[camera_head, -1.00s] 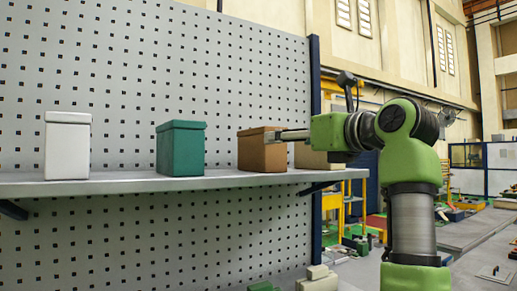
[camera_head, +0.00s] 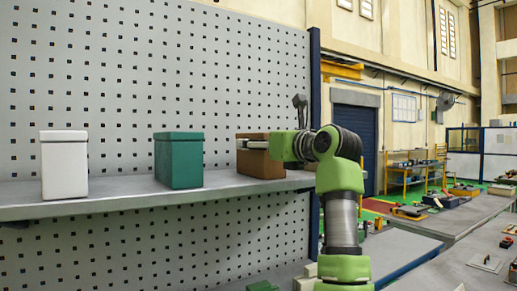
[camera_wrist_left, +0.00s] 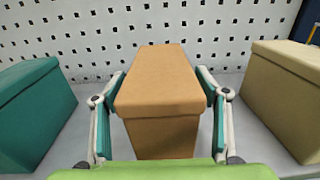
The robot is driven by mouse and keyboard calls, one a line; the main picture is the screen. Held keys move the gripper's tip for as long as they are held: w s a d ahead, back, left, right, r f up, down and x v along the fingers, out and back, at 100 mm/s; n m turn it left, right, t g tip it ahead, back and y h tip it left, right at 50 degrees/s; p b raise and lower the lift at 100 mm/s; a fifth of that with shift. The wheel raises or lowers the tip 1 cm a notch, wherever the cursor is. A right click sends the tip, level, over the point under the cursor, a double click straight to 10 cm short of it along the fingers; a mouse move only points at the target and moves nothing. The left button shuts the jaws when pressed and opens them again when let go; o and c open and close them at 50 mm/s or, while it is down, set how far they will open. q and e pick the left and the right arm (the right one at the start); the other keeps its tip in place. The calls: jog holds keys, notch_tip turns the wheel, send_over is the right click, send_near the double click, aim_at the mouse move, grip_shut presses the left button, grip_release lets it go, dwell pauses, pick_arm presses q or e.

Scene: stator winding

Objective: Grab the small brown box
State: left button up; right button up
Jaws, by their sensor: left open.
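The small brown box (camera_head: 262,166) stands upright on the grey shelf, right of the green box. My left gripper (camera_head: 253,144) reaches it from the right in the head view, and its palm hides the box's upper right part. In the left wrist view the brown box (camera_wrist_left: 160,137) is between the two open fingers, one along each side. Whether the fingers touch its sides I cannot tell. My right gripper is not in view.
The shelf (camera_head: 110,196) also holds a white box (camera_head: 64,168) and a green box (camera_head: 179,162). In the left wrist view a tan box (camera_wrist_left: 283,95) stands close on the right and the green box on the left. A perforated panel (camera_head: 150,70) rises behind the shelf.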

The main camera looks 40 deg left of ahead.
pick_arm(q)
jog(key=shift+d, duration=0.1)
jog(key=shift+d, duration=0.2)
jog(key=c, duration=1.2)
jog(key=shift+c, duration=1.2)
jog(key=shift+a, duration=0.15)
jog(key=shift+o, duration=0.2)
jog(key=shift+r, duration=0.2)
